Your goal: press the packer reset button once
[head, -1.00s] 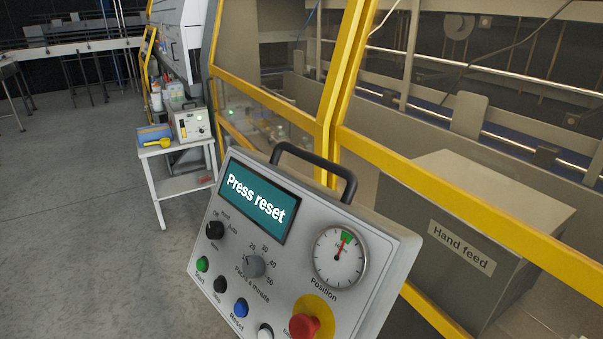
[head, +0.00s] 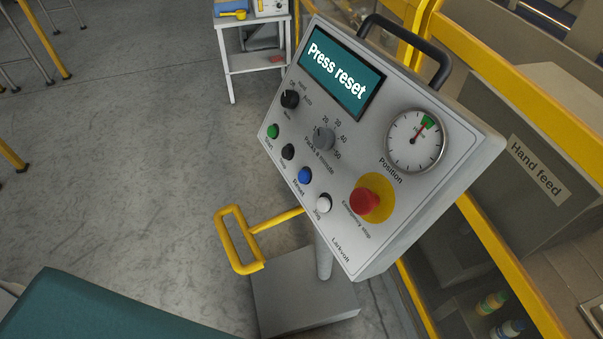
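The blue reset button (head: 305,175) sits in the lower row of the control panel (head: 440,120), with a label below it that appears to read "Reset". A black button (head: 288,151) is to its upper left and a white button (head: 324,203) to its lower right. The panel's screen (head: 341,76) reads "Press reset". Neither of my grippers is in view, and nothing touches the panel.
A red emergency stop (head: 365,201) on a yellow disc is close to the right of the white button. A yellow bar handle (head: 240,262) juts out below the panel, above its grey base (head: 300,290). The yellow-framed machine stands at right. Open floor is at left.

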